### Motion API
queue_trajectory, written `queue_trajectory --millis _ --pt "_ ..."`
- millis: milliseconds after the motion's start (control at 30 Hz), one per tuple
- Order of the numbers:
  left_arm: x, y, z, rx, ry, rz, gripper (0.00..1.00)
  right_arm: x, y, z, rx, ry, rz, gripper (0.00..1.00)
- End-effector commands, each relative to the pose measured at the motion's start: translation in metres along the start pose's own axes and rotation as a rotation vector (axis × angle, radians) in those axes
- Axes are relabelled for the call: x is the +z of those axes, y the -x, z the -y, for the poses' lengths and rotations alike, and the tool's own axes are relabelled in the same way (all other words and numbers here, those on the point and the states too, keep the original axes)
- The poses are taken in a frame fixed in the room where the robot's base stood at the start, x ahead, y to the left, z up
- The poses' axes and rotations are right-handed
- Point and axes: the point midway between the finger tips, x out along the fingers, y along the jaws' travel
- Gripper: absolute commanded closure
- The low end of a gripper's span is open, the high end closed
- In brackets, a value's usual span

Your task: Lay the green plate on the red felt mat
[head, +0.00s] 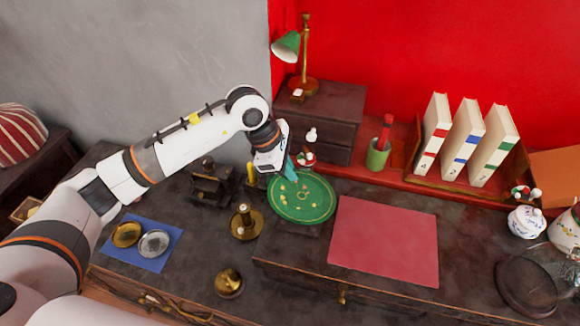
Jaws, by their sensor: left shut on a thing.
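The green plate (318,207) is round, with small yellowish markings on its face. It is just left of the red felt mat (385,242) in the head view, with its face visible. My left gripper (289,174) is shut on the plate's far left rim. Its fingertips are small and partly hidden by the gripper body. How far the plate is off the desk is hard to tell. The red felt mat lies flat and bare on the desk. My right gripper is not in view.
A brass candlestick (243,223) stands close left of the plate. A green pen cup (377,155) and several books in a tray (412,145) are behind the mat. A blue cloth (165,262) with two round metal items lies left.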

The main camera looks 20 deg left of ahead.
Motion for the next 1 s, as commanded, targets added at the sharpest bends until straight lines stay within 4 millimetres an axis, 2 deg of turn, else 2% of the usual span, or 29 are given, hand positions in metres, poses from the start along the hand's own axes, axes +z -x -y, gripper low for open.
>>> queue_trajectory --millis 67,100,200,233,500,667,700,900,1000 --pt "0.001 -0.003 0.000 -0.001 0.000 -0.001 1.00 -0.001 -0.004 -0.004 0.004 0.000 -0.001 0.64" --pt "0.001 -0.003 0.000 -0.001 0.000 0.000 0.92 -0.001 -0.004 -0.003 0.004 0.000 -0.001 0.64" --pt "0.001 -0.002 0.000 0.000 0.000 0.000 0.75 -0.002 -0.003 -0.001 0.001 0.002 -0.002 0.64" --pt "0.001 -0.002 0.000 0.000 0.000 0.000 0.73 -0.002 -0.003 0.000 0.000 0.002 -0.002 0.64" --pt "0.001 -0.002 0.000 0.000 0.000 -0.001 0.73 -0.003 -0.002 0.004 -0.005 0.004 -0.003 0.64" --pt "-0.001 0.001 0.000 0.003 0.002 -0.001 0.73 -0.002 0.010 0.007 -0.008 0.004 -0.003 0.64" --pt "0.001 0.003 0.001 -0.002 0.001 -0.001 0.73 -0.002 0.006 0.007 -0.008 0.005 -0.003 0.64" --pt "0.008 0.042 -0.005 -0.009 -0.003 0.000 0.73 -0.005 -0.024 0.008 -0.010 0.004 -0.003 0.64" --pt "0.007 0.068 -0.006 -0.007 -0.002 0.000 0.73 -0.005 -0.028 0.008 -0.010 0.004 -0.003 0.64"
